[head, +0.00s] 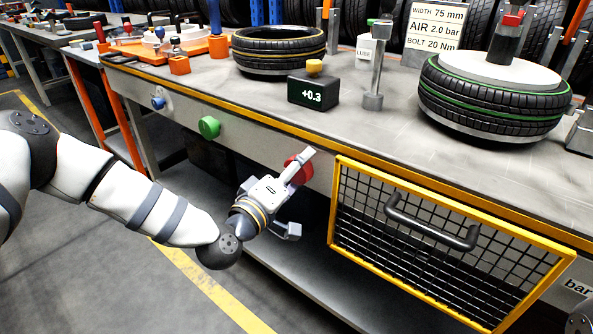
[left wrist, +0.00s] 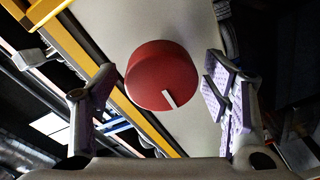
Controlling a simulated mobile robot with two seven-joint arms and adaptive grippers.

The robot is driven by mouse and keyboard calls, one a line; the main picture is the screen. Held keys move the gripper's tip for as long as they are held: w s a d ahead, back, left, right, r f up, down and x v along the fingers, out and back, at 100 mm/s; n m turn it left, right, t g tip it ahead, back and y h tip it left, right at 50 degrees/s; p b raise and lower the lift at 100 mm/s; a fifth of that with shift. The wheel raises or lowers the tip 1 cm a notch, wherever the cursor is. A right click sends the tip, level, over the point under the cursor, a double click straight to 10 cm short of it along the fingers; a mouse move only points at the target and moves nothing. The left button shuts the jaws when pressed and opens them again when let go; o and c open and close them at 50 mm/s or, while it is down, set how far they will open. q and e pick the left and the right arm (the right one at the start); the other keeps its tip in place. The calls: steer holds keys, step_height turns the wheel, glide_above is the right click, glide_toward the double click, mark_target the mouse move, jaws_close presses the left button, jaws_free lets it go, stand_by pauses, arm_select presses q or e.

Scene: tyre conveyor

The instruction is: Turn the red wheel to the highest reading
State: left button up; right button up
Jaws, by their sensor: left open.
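The red wheel (head: 297,167) is on the front face of the bench, under the yellow edge. In the left wrist view the red wheel (left wrist: 158,72) shows a white pointer line towards its lower right. My left gripper (head: 303,190) is open at the wheel in the head view. In the left wrist view the left gripper's fingers (left wrist: 160,98) stand apart on either side of the wheel, with gaps visible. A black display box (head: 312,92) with a yellow top reads +0.3 on the bench. My right gripper is not seen.
A green knob (head: 209,127) and a blue knob (head: 158,102) are on the bench front, left of the wheel. A yellow-framed mesh guard with a handle (head: 432,226) is close on the right. Tyres (head: 492,100) stand on the bench top.

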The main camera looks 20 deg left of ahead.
arm_select(q)
steer(key=c, duration=1.2)
steer(key=shift+o, duration=0.2)
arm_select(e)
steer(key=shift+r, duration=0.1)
